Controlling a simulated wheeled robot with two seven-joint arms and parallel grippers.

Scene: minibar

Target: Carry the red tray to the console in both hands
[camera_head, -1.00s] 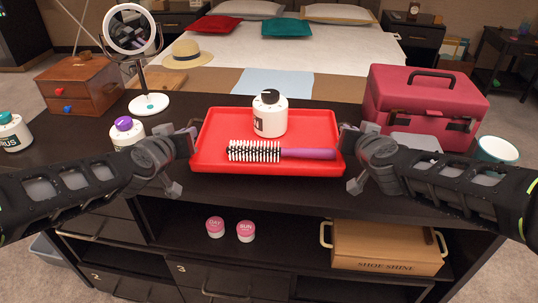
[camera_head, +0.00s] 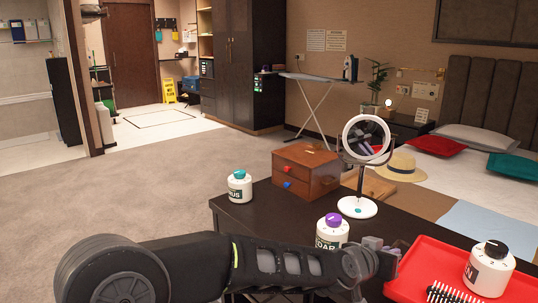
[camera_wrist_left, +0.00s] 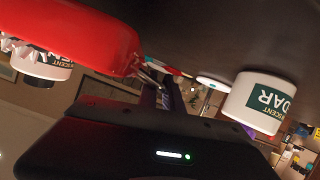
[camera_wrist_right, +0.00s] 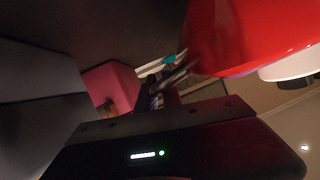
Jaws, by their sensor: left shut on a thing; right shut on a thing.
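The red tray (camera_head: 430,262) is at the lower right of the head view, cut off by the frame. It carries a white bottle with a black cap (camera_head: 490,268) and a hairbrush (camera_head: 448,294). My left gripper (camera_head: 388,260) is shut on the tray's left edge; the left wrist view shows its fingers (camera_wrist_left: 152,78) at the tray rim (camera_wrist_left: 95,40). My right gripper (camera_wrist_right: 170,80) is out of the head view; in the right wrist view it is shut on the tray's rim (camera_wrist_right: 245,35). I cannot tell whether the tray touches the dark counter (camera_head: 275,215).
A purple-capped bottle (camera_head: 331,234) stands close to my left gripper. A teal-capped bottle (camera_head: 239,188), wooden box (camera_head: 308,172) and round mirror (camera_head: 358,205) share the counter. Open carpet (camera_head: 130,200) lies left; a yellow floor sign (camera_head: 169,90) and ironing board (camera_head: 320,78) stand farther back.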

